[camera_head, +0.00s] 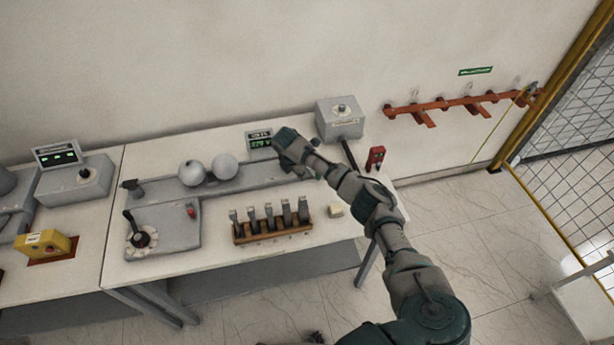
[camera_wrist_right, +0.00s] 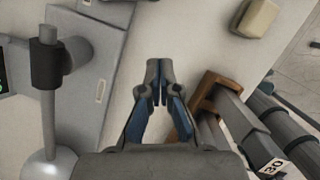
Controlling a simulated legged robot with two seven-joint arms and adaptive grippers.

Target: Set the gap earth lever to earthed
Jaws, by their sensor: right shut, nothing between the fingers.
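A black lever (camera_head: 349,156) stands at the right end of the long grey base, partly behind my right forearm. Another black-handled lever (camera_head: 141,236) stands on a grey box with a round pale dial at the front left. I cannot read a label on either, so I cannot tell which is the gap earth lever. Two pale spheres (camera_head: 208,170) sit on the long base. My right gripper (camera_wrist_right: 153,82) is shut and empty, above the table between the sphere gap's rod with black collar (camera_wrist_right: 48,62) and the wooden rack. My left gripper is not in view.
A wooden rack (camera_head: 272,235) of upright grey bars stands at the table's front. A small cream block (camera_head: 335,211), a red device (camera_head: 375,158), a display (camera_head: 259,141) and a grey box (camera_head: 340,118) are nearby. A yellow-framed mesh fence (camera_head: 573,165) is at right.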

